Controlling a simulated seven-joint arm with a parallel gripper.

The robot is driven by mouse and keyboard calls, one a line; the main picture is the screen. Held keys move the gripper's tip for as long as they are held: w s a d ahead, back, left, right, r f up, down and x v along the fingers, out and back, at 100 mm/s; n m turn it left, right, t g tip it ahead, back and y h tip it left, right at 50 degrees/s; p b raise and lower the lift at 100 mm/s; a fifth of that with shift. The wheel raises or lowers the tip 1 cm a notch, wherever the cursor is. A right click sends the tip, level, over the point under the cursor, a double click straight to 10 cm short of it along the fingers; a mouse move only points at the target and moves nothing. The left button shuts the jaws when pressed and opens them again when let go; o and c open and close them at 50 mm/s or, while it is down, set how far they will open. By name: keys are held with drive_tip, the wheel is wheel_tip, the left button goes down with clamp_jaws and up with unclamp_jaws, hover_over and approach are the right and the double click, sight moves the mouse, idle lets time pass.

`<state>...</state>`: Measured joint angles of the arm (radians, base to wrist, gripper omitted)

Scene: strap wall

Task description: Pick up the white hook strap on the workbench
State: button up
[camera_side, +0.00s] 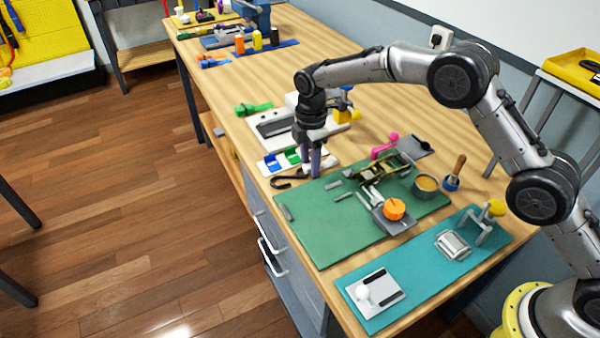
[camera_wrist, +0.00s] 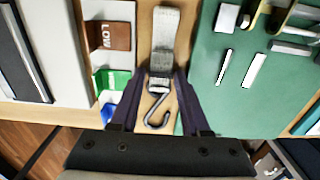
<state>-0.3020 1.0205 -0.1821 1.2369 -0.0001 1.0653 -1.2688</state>
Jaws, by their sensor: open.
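The white hook strap lies on the bare wood strip of the workbench. In the wrist view its pale webbing (camera_wrist: 164,30) runs down from the top edge, and its dark metal hook (camera_wrist: 157,108) points toward the bench's front edge. My gripper (camera_wrist: 163,78) is open, with one dark finger on each side of the strap's lower end. I cannot tell whether the fingers touch it. The webbing is mostly hidden there by the gripper.
The green mat (camera_side: 338,232) holds a ratchet buckle (camera_side: 382,170), an orange knob (camera_side: 394,209) and several small metal bars. A white panel with green and blue switches (camera_side: 289,158) lies close to the gripper. A teal mat (camera_side: 405,275) is at the near end.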

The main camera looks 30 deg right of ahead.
drive_tip(key=shift+c, duration=0.2)
clamp_jaws()
